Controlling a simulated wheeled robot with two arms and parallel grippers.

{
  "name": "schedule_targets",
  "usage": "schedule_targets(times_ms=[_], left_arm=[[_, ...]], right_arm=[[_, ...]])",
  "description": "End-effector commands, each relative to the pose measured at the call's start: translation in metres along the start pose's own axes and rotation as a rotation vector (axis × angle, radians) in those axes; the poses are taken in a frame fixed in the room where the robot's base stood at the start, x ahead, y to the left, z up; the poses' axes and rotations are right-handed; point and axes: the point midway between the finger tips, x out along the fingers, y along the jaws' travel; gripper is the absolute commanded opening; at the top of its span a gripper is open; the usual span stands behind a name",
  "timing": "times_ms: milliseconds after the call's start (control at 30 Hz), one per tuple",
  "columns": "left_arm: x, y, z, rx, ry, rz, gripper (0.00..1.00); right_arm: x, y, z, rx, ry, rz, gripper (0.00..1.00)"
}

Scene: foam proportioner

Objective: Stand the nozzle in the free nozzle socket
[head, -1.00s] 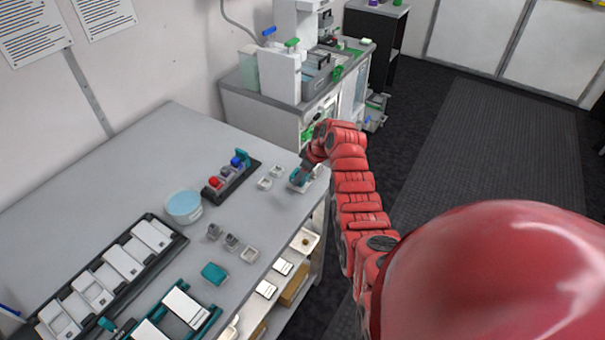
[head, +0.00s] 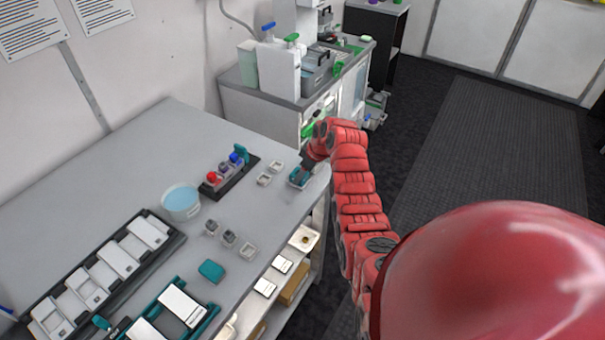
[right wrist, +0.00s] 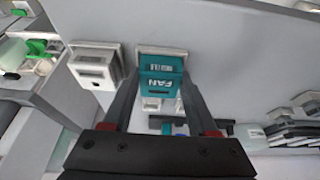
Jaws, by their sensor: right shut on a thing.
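The nozzle (right wrist: 161,82) is a teal block with "FAN" lettering. In the right wrist view my right gripper (right wrist: 160,98) is shut on it, one dark finger on each side. A pale square socket (right wrist: 160,50) shows just beyond the nozzle's end; I cannot tell whether the nozzle is seated in it. In the head view the teal nozzle (head: 299,176) is at the table's right edge, under my right gripper (head: 306,168). Its lower end is too small to make out there. My left gripper is not in view.
Two small pale holders (head: 277,166) lie just left of the nozzle; a white block (right wrist: 93,66) on a square base stands beside it in the wrist view.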

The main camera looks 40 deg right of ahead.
Motion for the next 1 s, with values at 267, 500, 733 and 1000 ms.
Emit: schedule_targets(times_ms=[267, 500, 733, 1000], left_arm=[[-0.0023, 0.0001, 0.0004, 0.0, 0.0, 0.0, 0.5], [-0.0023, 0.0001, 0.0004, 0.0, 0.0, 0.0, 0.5], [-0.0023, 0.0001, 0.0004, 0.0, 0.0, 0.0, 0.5], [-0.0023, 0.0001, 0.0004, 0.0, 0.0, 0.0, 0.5]], right_arm=[[0.0017, 0.0, 0.0008, 0.0, 0.0, 0.0, 0.06], [0.0017, 0.0001, 0.001, 0.0, 0.0, 0.0, 0.86], [0.0017, 0.0001, 0.001, 0.0, 0.0, 0.0, 0.94], [0.0016, 0.0002, 0.001, 0.0, 0.0, 0.0, 1.0]])
